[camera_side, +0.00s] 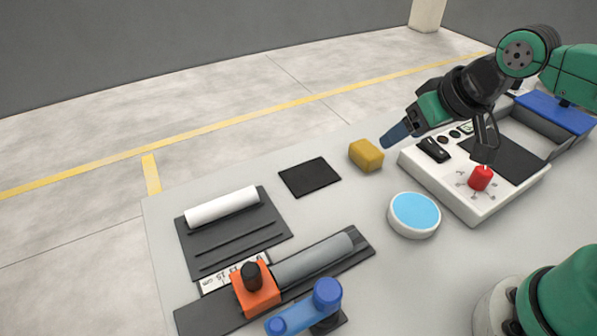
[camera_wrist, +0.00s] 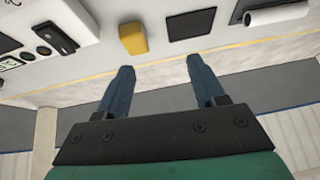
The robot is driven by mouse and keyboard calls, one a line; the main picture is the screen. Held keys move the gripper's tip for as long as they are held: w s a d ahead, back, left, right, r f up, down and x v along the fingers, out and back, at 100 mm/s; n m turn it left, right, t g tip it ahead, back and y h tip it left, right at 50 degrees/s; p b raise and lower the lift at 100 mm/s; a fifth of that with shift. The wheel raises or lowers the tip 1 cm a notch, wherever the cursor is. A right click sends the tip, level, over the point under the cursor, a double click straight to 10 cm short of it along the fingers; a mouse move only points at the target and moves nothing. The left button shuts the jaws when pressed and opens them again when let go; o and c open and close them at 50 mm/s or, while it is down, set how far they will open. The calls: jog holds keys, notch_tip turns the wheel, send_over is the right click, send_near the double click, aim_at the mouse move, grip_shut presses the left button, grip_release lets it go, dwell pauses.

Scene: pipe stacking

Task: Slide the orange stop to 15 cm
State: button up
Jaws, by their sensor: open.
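The orange stop (camera_side: 256,290) with a black knob sits on a dark track (camera_side: 208,318) at the front left of the table. A grey pipe (camera_side: 313,259) lies on the same track, its near end against or close to the stop. A white scale with numbers (camera_side: 222,284) runs behind the stop and is partly hidden by it; I cannot read the stop's exact position. My gripper (camera_side: 395,136) is up over the table's back right, far from the stop. In the wrist view my gripper (camera_wrist: 160,85) has its two blue fingers apart with nothing between them.
A white pipe (camera_side: 222,206) lies on a dark grooved rack. A blue clamp lever (camera_side: 307,307) stands right in front of the stop. A yellow block (camera_side: 366,155), a black pad (camera_side: 310,177), a blue-topped round dish (camera_side: 414,214) and a control box with a red knob (camera_side: 480,179) are around.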

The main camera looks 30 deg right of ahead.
jog(key=w+a+g, duration=0.1)
jog(key=a+g, duration=0.1)
jog(key=a, duration=0.5)
jog(key=m+g, duration=0.2)
jog(key=g, duration=0.2)
send_over(250, 270)
notch_tip(250, 270, down, 4)
jog(key=shift+r+h, duration=0.1)
jog(key=shift+h, duration=0.2)
jog(key=shift+f, duration=2.8)
grip_shut()
